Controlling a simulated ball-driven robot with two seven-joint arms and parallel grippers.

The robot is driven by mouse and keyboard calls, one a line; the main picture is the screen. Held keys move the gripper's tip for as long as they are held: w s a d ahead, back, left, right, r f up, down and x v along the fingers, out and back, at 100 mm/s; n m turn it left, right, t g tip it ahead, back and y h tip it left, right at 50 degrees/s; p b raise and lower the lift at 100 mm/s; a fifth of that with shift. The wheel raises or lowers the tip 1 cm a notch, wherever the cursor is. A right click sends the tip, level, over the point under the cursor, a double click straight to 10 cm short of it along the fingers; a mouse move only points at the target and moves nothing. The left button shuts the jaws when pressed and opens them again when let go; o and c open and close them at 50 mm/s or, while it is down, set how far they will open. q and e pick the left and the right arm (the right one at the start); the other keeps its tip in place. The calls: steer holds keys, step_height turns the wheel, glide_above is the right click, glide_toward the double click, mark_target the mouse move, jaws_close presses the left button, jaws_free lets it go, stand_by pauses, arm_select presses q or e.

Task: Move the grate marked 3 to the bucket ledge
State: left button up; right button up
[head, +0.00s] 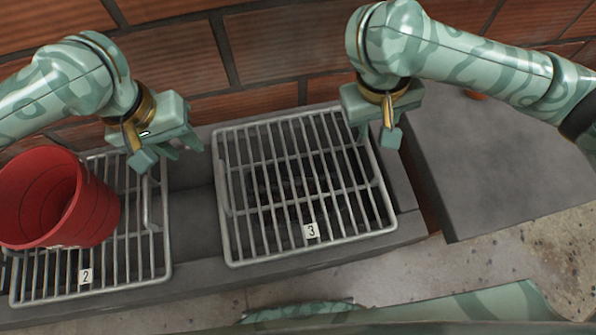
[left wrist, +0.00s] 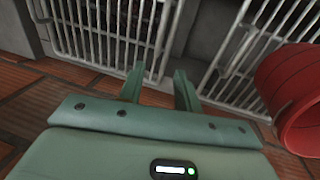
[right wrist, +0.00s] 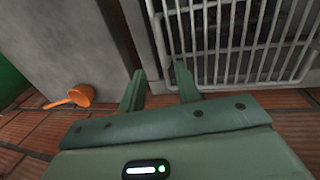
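The grate marked 3 (head: 311,231) is a light metal grille lying over a dark opening in the middle of the head view. It also shows in the left wrist view (left wrist: 113,33) and the right wrist view (right wrist: 252,48). My left gripper (head: 168,158) is open and empty, left of this grate and apart from it. My right gripper (head: 376,132) is open and empty at the grate's far right corner; I cannot tell whether it touches. A red bucket (head: 95,215) stands on the grate marked 2 (head: 86,277) at the left. No label marks which surface is the bucket ledge.
A broad grey slab (head: 480,165) lies to the right, with bare top. A brick wall (head: 270,50) rises behind the grates. Bare grey stone (head: 192,215) separates the two grates.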

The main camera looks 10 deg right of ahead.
mark_target(221, 174)
arm_select(q)
steer(key=shift+f, duration=0.1)
arm_select(e)
steer(key=shift+f, duration=0.15)
